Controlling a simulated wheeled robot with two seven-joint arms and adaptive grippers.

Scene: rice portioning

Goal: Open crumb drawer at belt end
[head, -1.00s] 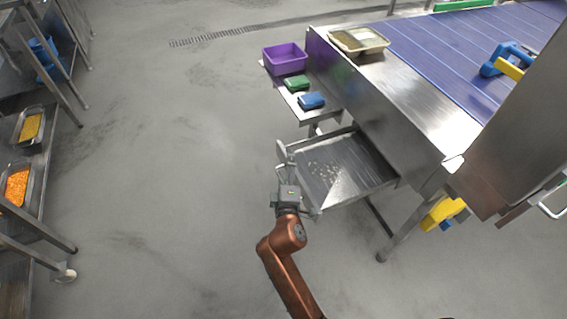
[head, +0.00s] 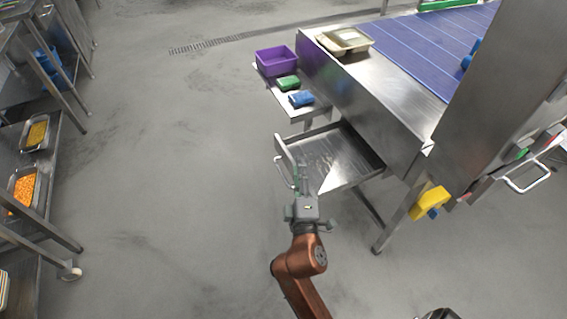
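The crumb drawer (head: 356,143) is a shallow steel tray under the end of the belt machine. It stands pulled out to the left, with its inside showing and pale crumbs near its front. Its bar handle (head: 283,173) is on the outer front face. My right gripper (head: 301,172) reaches up from below, and its fingers overlap the drawer's near front corner in the picture, to the right of the handle. The fingers look narrow, and I cannot tell their gap or whether they touch the drawer. The gripper hides part of the front face. My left gripper is not in view.
A small side shelf (head: 266,85) holds a purple bin (head: 277,61), a green block (head: 288,83) and a blue block (head: 301,99). A machine leg (head: 391,229) stands right of the drawer. Racks with food trays (head: 23,186) line the left. The floor between is clear.

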